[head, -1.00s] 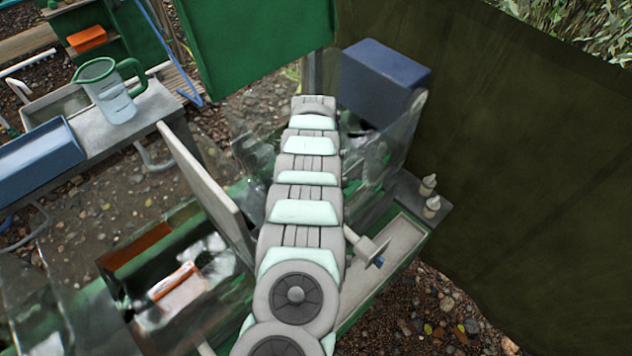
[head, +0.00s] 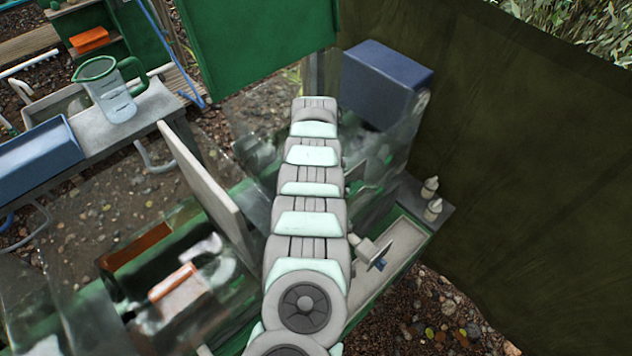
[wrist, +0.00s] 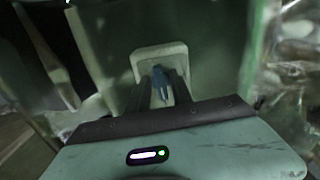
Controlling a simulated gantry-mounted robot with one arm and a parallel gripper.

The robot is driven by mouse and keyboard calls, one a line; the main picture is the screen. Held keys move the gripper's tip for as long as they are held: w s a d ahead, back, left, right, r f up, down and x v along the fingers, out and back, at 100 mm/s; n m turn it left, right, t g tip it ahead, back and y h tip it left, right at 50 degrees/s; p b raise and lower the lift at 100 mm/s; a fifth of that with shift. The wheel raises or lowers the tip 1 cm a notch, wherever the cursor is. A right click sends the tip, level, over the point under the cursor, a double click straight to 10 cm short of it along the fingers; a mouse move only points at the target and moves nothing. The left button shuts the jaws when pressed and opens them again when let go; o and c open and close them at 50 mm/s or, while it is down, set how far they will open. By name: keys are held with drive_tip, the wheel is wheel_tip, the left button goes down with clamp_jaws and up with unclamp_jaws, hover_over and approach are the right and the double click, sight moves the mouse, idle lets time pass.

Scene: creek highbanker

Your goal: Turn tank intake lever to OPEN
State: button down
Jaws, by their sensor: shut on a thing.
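In the wrist view a small blue lever (wrist: 161,84) stands in front of a pale, rounded plate (wrist: 150,57) on a green surface. My gripper (wrist: 161,92) is around the lever, with its two dark fingers closed on it from both sides. The lever looks upright, slightly tilted in the picture. No OPEN marking is readable. In the head view my arm covers the place where my gripper works, so the gripper and the lever in it are hidden there.
A dark blue box (head: 383,82) stands behind my arm. A pale upright board (head: 205,195) is close on the left. Clear panels and a green trough flank the arm. Two small white bottles (head: 430,188) stand at the right, before a dark olive wall (head: 520,160).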

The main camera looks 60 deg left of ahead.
drive_tip(key=shift+m, duration=0.4)
drive_tip(key=c, duration=1.2)
unclamp_jaws()
drive_tip(key=shift+o, duration=0.2)
drive_tip(key=shift+r, duration=0.1)
wheel_tip(320, 180, up, 11)
drive_tip(key=shift+f+b, duration=0.2)
drive_tip(key=shift+b, duration=0.25)
